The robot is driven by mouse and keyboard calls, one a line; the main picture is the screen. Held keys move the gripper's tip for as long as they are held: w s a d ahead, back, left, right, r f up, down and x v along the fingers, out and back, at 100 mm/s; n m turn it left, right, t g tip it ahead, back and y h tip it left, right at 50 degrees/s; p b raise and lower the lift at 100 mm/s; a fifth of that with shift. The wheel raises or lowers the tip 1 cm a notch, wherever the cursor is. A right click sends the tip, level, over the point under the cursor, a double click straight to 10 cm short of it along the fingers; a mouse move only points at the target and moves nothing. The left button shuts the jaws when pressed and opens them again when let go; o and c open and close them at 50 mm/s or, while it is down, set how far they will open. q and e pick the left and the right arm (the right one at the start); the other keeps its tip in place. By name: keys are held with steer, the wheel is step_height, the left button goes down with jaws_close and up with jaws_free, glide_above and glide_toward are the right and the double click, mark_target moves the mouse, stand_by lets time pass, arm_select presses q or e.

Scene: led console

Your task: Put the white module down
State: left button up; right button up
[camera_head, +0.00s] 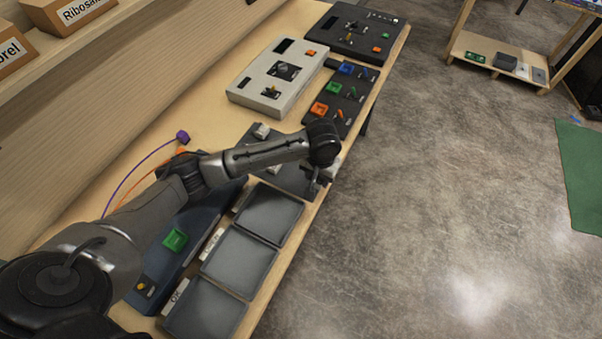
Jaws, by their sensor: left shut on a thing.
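My left gripper (318,181) reaches over the workbench from the left, near the bench's right edge. It points down and is shut on a small white module (334,168), mostly hidden behind the wrist and fingers. A dark panel (292,180) lies below and left of the gripper; my arm covers part of it. I cannot tell whether the module touches the panel. Another small pale block (262,130) stands at that panel's far left corner. My right gripper is out of view.
Several grey trays (240,260) line the bench's near right side. A dark console with a green block (175,239) lies left of them. Beyond are a panel of coloured blocks (345,98), a white console (252,88) and a black console (378,22). Floor is open to the right.

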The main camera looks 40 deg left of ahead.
arm_select(q)
steer(key=a+f, duration=0.1)
steer(key=a, duration=0.1)
steer(key=a+f, duration=0.1)
steer(key=a, duration=0.1)
steer(key=w+a+f, duration=0.1)
steer(key=a, duration=0.1)
steer(key=shift+f, duration=0.3)
steer(key=shift+f+b, duration=0.4)
steer(key=shift+f, duration=1.6)
steer(key=shift+f, duration=0.15)
steer(key=o, duration=0.9)
steer(key=shift+o, duration=0.2)
step_height(320, 180, up, 12)
steer(key=p, duration=0.1)
steer(key=shift+d, duration=0.1)
